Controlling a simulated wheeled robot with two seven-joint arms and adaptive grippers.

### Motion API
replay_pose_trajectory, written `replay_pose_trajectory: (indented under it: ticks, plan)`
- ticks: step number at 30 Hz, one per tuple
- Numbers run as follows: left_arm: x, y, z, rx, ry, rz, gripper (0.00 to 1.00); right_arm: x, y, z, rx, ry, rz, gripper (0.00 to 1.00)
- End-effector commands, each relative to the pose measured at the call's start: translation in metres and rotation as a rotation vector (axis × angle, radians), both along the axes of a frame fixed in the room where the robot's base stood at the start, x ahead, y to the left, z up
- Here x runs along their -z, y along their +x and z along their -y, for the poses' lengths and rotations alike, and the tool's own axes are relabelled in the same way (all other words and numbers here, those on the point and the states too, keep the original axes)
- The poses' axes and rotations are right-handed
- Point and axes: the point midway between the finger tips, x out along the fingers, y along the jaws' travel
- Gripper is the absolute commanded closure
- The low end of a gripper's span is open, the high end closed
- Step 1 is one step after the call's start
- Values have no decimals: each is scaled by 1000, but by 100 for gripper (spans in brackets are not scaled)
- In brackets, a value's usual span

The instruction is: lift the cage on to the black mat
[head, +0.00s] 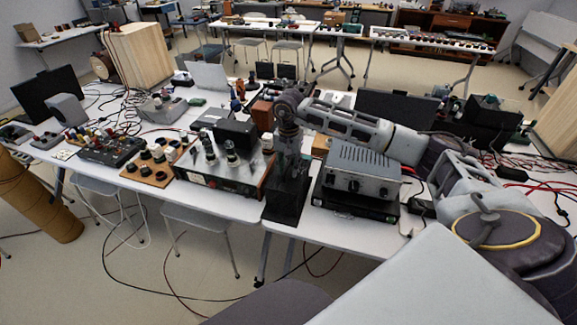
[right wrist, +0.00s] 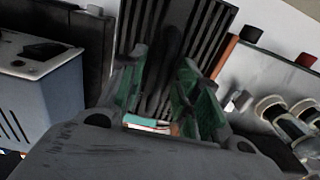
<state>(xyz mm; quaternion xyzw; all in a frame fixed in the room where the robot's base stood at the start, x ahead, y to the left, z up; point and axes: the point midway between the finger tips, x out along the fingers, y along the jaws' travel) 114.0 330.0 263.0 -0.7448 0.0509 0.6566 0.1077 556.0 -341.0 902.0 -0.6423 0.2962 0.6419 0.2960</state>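A dark, narrow, boxy thing, which I take for the cage (head: 287,197), is upright at the front table edge, near where two tables meet. My right gripper (head: 288,150) points down at its top. In the right wrist view, black slats (right wrist: 205,22) show beyond the green-padded fingers of my right gripper (right wrist: 166,62). The fingers are apart with a dark bar between them; whether they press on it is unclear. Whether the cage rests on the table is also unclear. I cannot make out a black mat. My left gripper is not in view.
A grey ribbed amplifier (head: 362,172) stands close on the right on a black unit (head: 350,204). A valve amplifier (head: 212,178) is close on the left. A knob board (head: 148,165), mixer (head: 112,150) and cables crowd the left table. Little table top is free.

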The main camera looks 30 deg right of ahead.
Motion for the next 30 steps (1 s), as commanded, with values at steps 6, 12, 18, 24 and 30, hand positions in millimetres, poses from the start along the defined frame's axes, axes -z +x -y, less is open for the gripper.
replay_pose_trajectory:
  ticks: [6, 12, 18, 24, 30]
  plan:
    - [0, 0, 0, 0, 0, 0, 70, 0, 0, 0, 0, 0, -1, 67]
    - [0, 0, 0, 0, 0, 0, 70, -8, 0, 0, 0, 0, 0, 67]
    - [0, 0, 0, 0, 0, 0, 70, -30, 0, 0, 0, -1, 2, 67]
    - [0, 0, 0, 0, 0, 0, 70, -60, 1, 0, 0, 0, 3, 67]
    - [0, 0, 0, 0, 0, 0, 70, -89, 1, 0, 0, 0, 3, 67]
